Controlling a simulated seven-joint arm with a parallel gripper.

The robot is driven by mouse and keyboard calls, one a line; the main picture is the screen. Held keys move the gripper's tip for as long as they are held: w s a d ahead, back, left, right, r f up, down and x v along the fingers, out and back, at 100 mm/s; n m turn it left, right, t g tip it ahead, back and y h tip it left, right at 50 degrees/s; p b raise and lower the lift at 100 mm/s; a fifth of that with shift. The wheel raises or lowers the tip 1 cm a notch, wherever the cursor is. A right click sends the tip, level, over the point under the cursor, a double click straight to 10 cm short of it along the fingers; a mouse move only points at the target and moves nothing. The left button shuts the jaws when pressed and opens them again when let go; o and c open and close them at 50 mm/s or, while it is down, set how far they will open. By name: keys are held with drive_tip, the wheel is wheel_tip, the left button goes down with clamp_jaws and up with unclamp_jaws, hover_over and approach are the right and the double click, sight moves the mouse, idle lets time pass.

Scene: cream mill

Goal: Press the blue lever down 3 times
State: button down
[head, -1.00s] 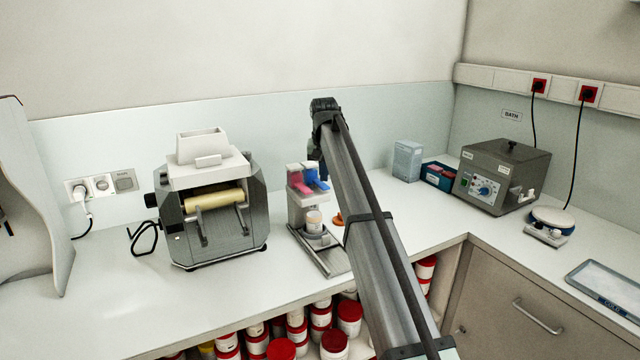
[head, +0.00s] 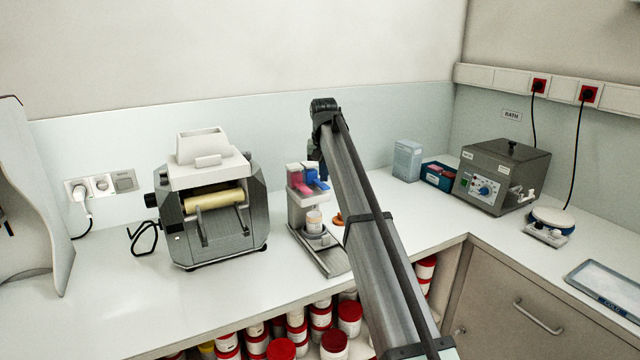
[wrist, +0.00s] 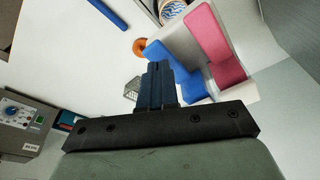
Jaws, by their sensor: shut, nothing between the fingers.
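A light grey dispenser (head: 295,206) stands on the counter, with a pink lever (head: 299,185) and a blue lever (head: 316,181) side by side at its top. In the wrist view the blue lever (wrist: 184,75) is just right of my gripper, and the pink lever (wrist: 222,50) is farther right. My gripper (wrist: 157,67) is shut and empty, its dark fingertips close beside the blue lever; I cannot tell whether they touch it. In the head view my arm hides part of the gripper. A small cup (head: 314,221) stands below the levers.
A roller mill (head: 216,232) stands left of the dispenser, with free counter between. An orange round item (wrist: 139,47) lies near the dispenser.

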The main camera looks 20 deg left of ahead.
sight(324, 186)
drive_tip(key=shift+f, duration=1.15)
idle(0.5)
drive_tip(key=shift+r, duration=3.5)
drive_tip(key=shift+f, duration=2.35)
